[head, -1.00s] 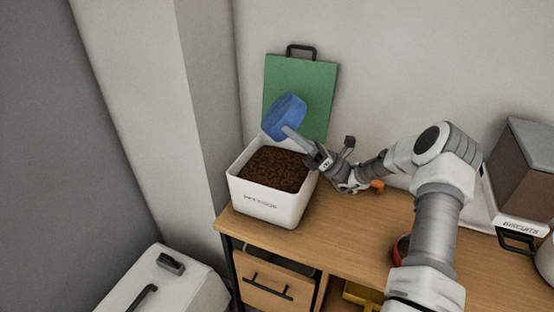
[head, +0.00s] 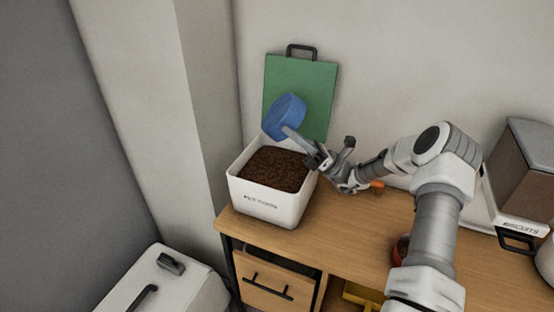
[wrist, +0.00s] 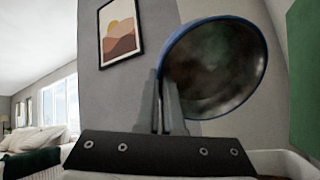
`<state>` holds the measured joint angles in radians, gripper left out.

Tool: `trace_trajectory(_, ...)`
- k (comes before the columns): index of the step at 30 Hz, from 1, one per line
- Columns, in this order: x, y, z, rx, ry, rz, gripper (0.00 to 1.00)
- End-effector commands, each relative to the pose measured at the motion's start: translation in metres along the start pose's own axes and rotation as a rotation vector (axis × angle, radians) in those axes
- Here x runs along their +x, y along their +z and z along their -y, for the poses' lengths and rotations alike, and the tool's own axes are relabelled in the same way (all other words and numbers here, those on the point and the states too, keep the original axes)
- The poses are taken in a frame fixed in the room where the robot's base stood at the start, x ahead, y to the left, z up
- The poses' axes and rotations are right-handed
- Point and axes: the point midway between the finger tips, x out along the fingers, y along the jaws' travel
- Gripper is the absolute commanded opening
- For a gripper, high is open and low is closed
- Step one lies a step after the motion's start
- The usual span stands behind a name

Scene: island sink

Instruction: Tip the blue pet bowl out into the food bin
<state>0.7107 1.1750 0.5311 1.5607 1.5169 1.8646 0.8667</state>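The blue pet bowl (head: 284,117) is tilted steeply on its side above the back of the food bin. In the wrist view the bowl (wrist: 214,66) shows its dark, brownish inside with no clear heap of food in it. My gripper (head: 290,134) is shut on the bowl's rim; the fingers (wrist: 165,105) pinch its left edge in the wrist view. The food bin (head: 265,207) is a white open box on the left end of the wooden counter. It is filled with brown kibble (head: 274,168) to near the rim.
A green board (head: 310,85) with a black handle leans on the wall behind the bin. A biscuits dispenser (head: 522,180) stands at the far right. A red bowl (head: 402,248) is partly hidden by my arm. A small orange object (head: 377,185) lies near the wall.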

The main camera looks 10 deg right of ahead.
Motion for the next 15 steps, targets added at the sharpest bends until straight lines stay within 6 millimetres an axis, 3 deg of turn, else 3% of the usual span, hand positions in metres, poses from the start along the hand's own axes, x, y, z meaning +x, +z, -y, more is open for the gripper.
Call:
trace_trajectory(4,0.001,-0.011,0.002,-0.018,-0.024,-0.142,0.0)
trace_trajectory(7,-0.016,-0.048,0.011,-0.034,-0.061,-0.331,0.0)
trace_trajectory(15,-0.01,-0.049,0.011,-0.041,-0.084,-0.422,0.0)
